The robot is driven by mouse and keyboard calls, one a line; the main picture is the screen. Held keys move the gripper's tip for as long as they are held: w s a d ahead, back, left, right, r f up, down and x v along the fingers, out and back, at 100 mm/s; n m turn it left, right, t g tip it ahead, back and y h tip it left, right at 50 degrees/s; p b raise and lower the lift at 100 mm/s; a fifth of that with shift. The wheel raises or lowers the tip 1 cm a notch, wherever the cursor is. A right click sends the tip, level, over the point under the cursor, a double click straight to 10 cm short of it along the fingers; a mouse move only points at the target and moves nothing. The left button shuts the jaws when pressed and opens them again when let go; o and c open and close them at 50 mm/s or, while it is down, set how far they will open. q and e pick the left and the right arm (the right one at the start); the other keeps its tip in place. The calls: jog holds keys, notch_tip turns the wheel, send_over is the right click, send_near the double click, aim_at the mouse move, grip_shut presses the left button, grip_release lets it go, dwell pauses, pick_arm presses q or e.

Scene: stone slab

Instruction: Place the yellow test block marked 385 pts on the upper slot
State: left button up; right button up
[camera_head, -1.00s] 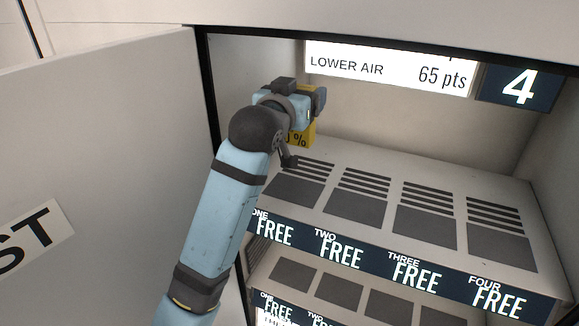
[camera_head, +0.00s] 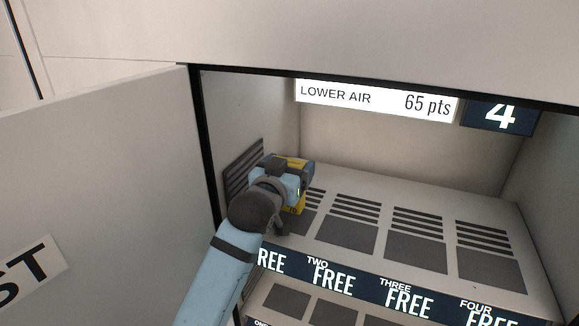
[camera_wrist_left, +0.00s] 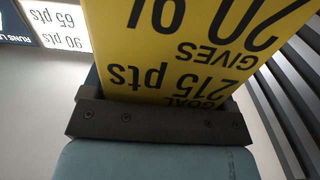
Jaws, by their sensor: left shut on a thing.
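A yellow block (camera_head: 297,204) is held low over or on slot one, at the left end of the upper shelf (camera_head: 370,268). I cannot tell whether it touches the shelf. In the left wrist view the yellow block (camera_wrist_left: 180,45) fills the middle, with upside-down black print including "GOAL", "GIVES" and "215 pts"; I see no 385. My left gripper (camera_head: 300,178) is shut on the block and covers much of it in the head view. The dark slot pads marked TWO (camera_head: 345,234), THREE (camera_head: 416,251) and FOUR (camera_head: 486,267) are empty. My right gripper is out of view.
A dark vented panel (camera_head: 244,170) is on the left wall, close beside my gripper. An open door (camera_head: 100,190) stands left. A "LOWER AIR 65 pts" sign (camera_head: 375,101) hangs at the top. A lower shelf (camera_head: 330,312) has more dark pads. Space to the right is clear.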

pick_arm(q)
jog(key=shift+s+f, duration=0.1)
jog(key=shift+f, duration=0.55)
jog(key=o, duration=1)
jog(key=shift+f, duration=0.15)
jog(key=shift+c, duration=0.2)
jog(key=shift+o, duration=1.3)
jog(key=shift+f, duration=0.15)
jog(key=shift+r, duration=0.35)
jog(key=r+b+v, duration=0.1)
jog(key=b+v, duration=0.1)
jog(key=v, duration=1)
jog(key=shift+r, duration=0.1)
